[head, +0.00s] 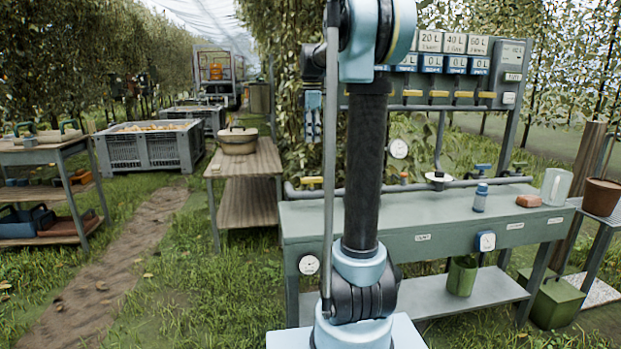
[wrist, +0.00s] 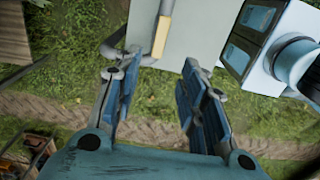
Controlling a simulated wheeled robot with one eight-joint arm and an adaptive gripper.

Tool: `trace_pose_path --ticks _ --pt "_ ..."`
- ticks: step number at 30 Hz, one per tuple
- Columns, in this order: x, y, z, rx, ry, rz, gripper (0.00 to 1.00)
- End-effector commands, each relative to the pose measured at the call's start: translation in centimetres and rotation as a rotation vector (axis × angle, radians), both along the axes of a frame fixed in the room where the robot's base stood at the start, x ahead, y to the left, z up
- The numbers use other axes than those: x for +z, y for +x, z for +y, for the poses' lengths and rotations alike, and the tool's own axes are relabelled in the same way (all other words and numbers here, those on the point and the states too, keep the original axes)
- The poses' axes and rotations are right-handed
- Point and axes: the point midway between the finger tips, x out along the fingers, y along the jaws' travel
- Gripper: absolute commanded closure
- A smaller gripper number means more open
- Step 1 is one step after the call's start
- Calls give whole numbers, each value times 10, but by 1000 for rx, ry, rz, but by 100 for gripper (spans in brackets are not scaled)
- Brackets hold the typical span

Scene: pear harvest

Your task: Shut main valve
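A yellow valve handle (head: 311,182) sits on the grey pipe at the left end of the green bench. In the wrist view a yellow handle (wrist: 161,37) lies along a pipe, beyond and between my fingertips. A blue valve handle (head: 483,168) is on the pipe farther right. No readable label shows which one is the main valve. My gripper (head: 313,138) hangs fingers down above the yellow handle, apart from it. In the wrist view my gripper (wrist: 158,66) is open, with nothing between its blue fingers.
The green bench (head: 350,228) carries a blue bottle (head: 480,198), a red-brown block (head: 528,200) and a clear cup (head: 556,187). A meter panel with yellow levers (head: 411,93) stands behind. A wooden table (head: 246,163) is left of the bench, with grass between.

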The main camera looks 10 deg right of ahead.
Motion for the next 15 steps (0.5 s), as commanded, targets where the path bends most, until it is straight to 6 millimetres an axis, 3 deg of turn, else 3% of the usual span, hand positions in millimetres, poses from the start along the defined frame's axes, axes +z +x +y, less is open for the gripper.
trace_pose_path --ticks 15 --pt "-90 0 0 -1 0 0 62"
